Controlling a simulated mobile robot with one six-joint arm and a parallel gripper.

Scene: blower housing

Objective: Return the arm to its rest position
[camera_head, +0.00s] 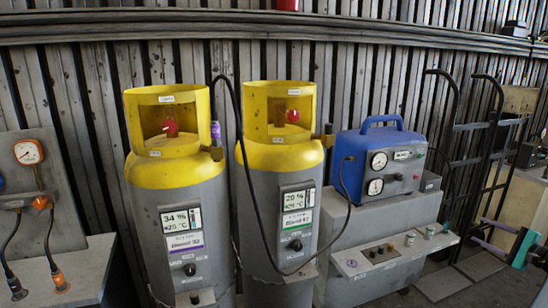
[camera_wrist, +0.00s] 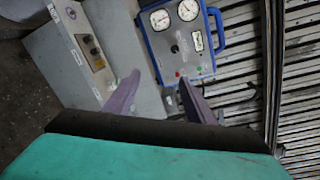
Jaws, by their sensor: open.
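My gripper (camera_head: 484,234) shows at the right edge of the head view, with purple fingers and a teal body. It points left toward the grey bench. In the wrist view, the two purple fingers of my gripper (camera_wrist: 159,80) stand apart with nothing held between them. Beyond the fingertips lie the grey bench top and the blue gauge unit (camera_wrist: 186,40). In the head view the blue gauge unit (camera_head: 381,160) sits on the grey bench (camera_head: 345,238), left of my gripper and apart from it. Most of my arm is outside the head view.
Two grey cylinders with yellow collars (camera_head: 175,170) (camera_head: 280,155) stand left of the bench. A black hose (camera_head: 258,215) loops in front of them. A dark hand truck (camera_head: 476,140) leans at the wall behind my gripper. A gauge panel (camera_head: 30,165) stands at far left.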

